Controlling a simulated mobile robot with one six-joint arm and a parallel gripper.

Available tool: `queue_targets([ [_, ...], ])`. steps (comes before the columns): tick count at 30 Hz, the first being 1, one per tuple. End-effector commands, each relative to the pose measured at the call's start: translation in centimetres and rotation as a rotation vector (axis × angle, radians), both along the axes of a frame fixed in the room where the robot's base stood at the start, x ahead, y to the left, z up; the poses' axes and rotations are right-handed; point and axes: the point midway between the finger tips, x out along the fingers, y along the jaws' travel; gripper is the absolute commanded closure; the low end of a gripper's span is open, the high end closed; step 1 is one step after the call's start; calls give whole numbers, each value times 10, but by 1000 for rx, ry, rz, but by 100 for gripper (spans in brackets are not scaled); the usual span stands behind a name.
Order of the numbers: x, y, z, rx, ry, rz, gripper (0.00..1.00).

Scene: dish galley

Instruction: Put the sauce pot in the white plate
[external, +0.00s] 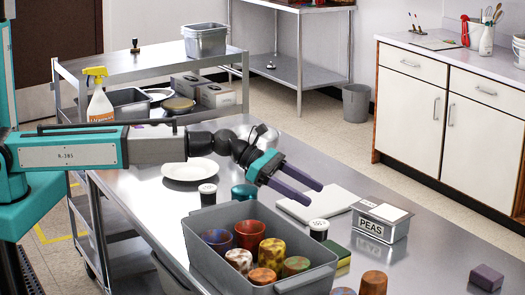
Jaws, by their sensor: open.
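The white plate (189,170) lies flat on the steel table, left of centre, and looks empty. A small teal pot-like thing (244,191) stands on the table behind the grey bin, partly hidden by its rim; I cannot tell for sure whether it is the sauce pot. My gripper (315,198) is open and empty, with its two purple fingers pointing right and down. It is above the table, to the right of the teal thing and the plate, near the white board (318,204).
A grey bin (200,240) with several colourful cups stands at the front. A dark jar with a white lid (208,194) is near the plate, another (318,229) right of the bin. A PEAS container (381,221) and a dark block (487,277) stand at right.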

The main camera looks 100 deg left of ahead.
Motion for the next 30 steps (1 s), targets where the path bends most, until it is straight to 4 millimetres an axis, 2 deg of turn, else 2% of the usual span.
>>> queue_targets([
  [22,0,0,0,5,-1,-2,35],
  [30,-2,-1,0,153,-14,-73,35],
])
